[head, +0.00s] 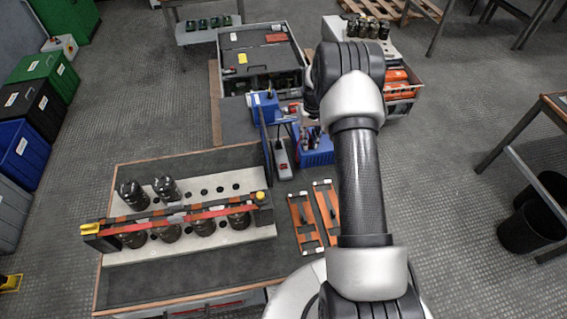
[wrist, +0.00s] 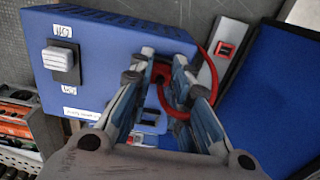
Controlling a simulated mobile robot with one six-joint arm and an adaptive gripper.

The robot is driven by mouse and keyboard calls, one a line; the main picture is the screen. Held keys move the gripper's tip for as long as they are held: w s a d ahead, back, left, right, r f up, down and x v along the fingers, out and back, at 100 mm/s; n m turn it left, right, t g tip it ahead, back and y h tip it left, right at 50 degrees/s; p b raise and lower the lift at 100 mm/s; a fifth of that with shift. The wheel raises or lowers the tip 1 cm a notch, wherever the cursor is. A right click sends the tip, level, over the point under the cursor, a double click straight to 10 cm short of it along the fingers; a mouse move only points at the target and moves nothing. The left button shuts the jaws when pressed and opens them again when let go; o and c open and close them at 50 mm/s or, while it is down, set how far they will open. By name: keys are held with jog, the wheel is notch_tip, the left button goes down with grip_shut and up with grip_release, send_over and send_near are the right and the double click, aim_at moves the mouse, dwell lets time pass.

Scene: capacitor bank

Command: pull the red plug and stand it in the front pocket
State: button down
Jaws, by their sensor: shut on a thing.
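In the wrist view, my gripper (wrist: 166,68) is over the lower right of a blue box and is shut on the red plug (wrist: 160,73). Only a little of the plug shows between the fingers. A red cable (wrist: 179,108) loops around beside the right finger. I cannot tell whether the plug is still seated.
A grey power strip (wrist: 222,55) with a red switch lies right of the blue box, and a blue panel (wrist: 275,85) is beyond it. Glass-like cylinders (head: 167,189) stand in a rack, with a red-and-black bar (head: 180,212) across.

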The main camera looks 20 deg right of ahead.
jog(key=shift+s+a+f, duration=0.1)
jog(key=shift+s+f, duration=0.25)
jog(key=shift+f, duration=0.2)
jog(key=c, duration=1.7)
grip_release()
jog(key=shift+o, duration=1.4)
jog(key=shift+w+f, duration=0.15)
notch_tip(320, 180, up, 13)
jog(key=shift+w+f, duration=0.15)
jog(key=shift+f, duration=0.05)
